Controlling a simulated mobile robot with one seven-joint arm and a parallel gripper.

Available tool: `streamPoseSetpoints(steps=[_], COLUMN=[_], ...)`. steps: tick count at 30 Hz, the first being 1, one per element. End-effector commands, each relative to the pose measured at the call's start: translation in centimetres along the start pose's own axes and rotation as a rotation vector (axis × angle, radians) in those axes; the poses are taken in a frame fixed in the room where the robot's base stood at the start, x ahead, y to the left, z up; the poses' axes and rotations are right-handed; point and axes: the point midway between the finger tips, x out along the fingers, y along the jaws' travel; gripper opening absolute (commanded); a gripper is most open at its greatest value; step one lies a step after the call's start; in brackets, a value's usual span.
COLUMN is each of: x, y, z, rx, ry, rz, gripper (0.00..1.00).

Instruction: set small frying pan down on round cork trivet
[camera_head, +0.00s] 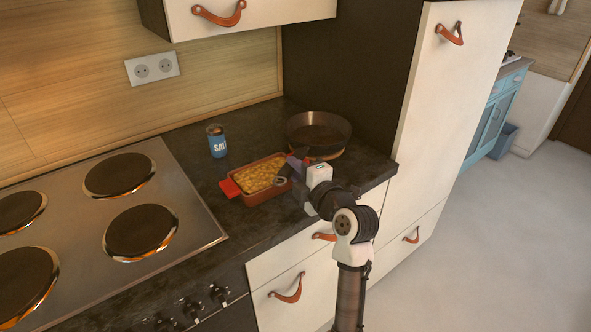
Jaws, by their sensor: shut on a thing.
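The small frying pan (319,133) is dark and round, and it is upright at the back right of the dark counter. A thin tan edge of the round cork trivet (333,157) shows just under the pan's near side. Most of the trivet is hidden by the pan. I cannot tell whether the pan touches it or hangs slightly above it. My gripper (294,163) is at the pan's near left side, shut on the pan, apparently at its handle. The fingertips and the handle are small and partly hidden by the gripper.
A red baking dish (262,181) of yellow food stands close to the left of my gripper. A blue salt can (217,141) stands behind it. The hob (110,215) fills the left. A tall cabinet (437,110) bounds the right.

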Motion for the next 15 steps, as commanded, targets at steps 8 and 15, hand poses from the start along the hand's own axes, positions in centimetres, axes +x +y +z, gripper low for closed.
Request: streamPoseSetpoints(steps=[8,15], x=[-0.01,0.00], y=[-0.28,-0.40], z=[0.00,0.01], rx=[-0.004,-0.004], ry=[0.000,0.000], rz=[0.004,0.004], gripper=[0.00,0.23])
